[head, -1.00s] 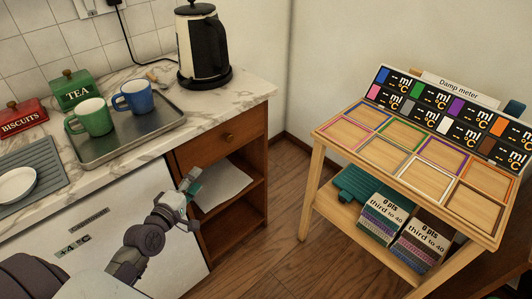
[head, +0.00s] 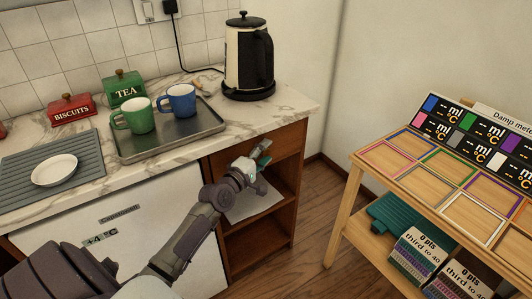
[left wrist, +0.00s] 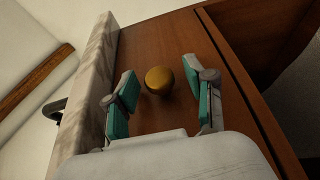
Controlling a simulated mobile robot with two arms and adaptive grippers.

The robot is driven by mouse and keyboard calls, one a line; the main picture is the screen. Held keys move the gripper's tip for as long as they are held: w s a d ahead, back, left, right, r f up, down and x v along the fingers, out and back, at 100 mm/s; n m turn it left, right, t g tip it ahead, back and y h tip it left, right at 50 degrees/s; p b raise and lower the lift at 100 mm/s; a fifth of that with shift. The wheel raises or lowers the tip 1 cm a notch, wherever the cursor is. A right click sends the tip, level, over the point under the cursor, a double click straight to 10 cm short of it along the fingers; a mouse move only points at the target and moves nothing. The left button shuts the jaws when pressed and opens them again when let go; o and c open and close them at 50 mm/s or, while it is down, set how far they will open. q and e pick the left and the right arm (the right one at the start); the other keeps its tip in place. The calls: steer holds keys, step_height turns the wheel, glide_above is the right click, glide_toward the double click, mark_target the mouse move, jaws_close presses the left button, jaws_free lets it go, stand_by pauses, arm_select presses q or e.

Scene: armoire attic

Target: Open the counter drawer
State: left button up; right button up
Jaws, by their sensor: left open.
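The counter drawer (head: 288,140) is a brown wooden front under the marble worktop, above open shelves. It looks shut. Its round brass knob (left wrist: 159,79) shows in the left wrist view, between and slightly beyond my open fingers. My left gripper (head: 263,154) is in front of the drawer in the head view and hides the knob there. In the left wrist view the left gripper (left wrist: 162,98) has its teal-padded fingers apart, one on each side of the knob, with gaps to both. The drawer front (left wrist: 150,115) fills the space behind them. My right gripper is not in view.
The worktop (head: 275,111) overhangs the drawer. On it are a black and cream kettle (head: 248,60) and a tray (head: 205,127) with a green mug (head: 139,115) and a blue mug (head: 181,100). A wooden stand (head: 362,165) is at right; floor (head: 308,228) between is clear.

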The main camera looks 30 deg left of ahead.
arm_select(q)
steer(key=shift+w, duration=0.4)
steer(key=shift+c, duration=0.3)
jaws_close()
